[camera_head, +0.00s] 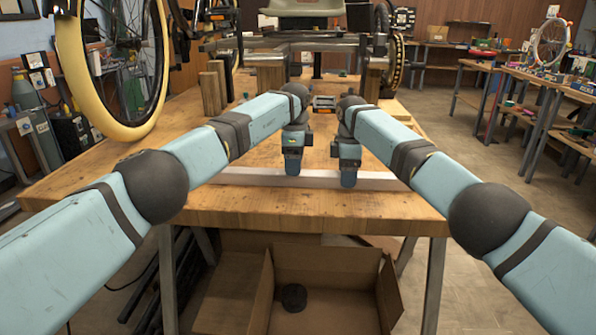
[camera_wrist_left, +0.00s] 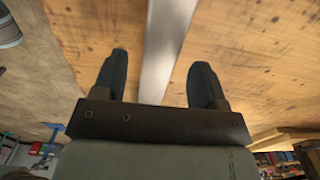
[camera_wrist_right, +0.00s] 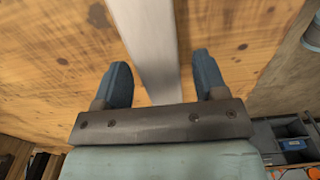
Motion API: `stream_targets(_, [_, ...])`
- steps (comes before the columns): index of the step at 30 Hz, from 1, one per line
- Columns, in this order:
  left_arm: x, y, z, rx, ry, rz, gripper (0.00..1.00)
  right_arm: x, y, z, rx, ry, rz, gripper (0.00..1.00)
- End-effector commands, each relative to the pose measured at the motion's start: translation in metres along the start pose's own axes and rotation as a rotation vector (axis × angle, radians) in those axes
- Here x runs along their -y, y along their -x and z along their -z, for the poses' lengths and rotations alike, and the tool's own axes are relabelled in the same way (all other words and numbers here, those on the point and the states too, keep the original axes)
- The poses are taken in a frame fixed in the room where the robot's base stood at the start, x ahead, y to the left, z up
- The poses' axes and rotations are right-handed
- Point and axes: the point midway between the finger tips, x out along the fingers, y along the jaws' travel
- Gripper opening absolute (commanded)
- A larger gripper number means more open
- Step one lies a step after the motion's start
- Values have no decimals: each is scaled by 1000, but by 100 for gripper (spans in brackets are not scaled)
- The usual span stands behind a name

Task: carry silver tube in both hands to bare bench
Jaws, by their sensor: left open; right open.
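The silver tube (camera_head: 235,175) lies across the wooden workbench (camera_head: 250,207), near and parallel to its front edge. My left gripper (camera_head: 292,170) points down over the tube left of its middle. In the left wrist view the tube (camera_wrist_left: 167,45) runs between the two open fingers (camera_wrist_left: 160,75). My right gripper (camera_head: 348,180) points down a short way to the right. In the right wrist view the tube (camera_wrist_right: 148,45) also runs between open fingers (camera_wrist_right: 162,72). The grippers hide parts of the tube in the head view. I cannot tell whether any finger touches it.
A trike frame (camera_head: 290,40) rests on wooden blocks (camera_head: 212,88) at the back of the workbench. A wheel with a cream tyre (camera_head: 110,125) stands at the left. An open cardboard box (camera_head: 325,265) is below the front edge. Benches with clutter (camera_head: 530,78) stand at the right, beyond open floor.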

Motion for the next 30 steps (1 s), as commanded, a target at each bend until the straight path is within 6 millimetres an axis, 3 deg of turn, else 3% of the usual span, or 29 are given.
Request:
stream_targets(3, [0, 29, 0, 1, 1, 4, 66, 0, 0, 0, 0, 0, 0, 66])
stream_targets(9, [0, 64, 1, 1, 1, 2, 66, 0, 0, 0, 0, 0, 0, 66])
stream_targets(17, [0, 81, 0, 0, 1, 1, 66, 0, 5, 0, -1, 0, -1, 66])
stream_targets(20, [0, 82, 0, 0, 0, 1, 66, 0, 19, 0, -2, 1, -3, 66])
stream_targets(30, [0, 82, 0, 0, 0, 1, 66, 0, 89, 1, -2, 0, -1, 66])
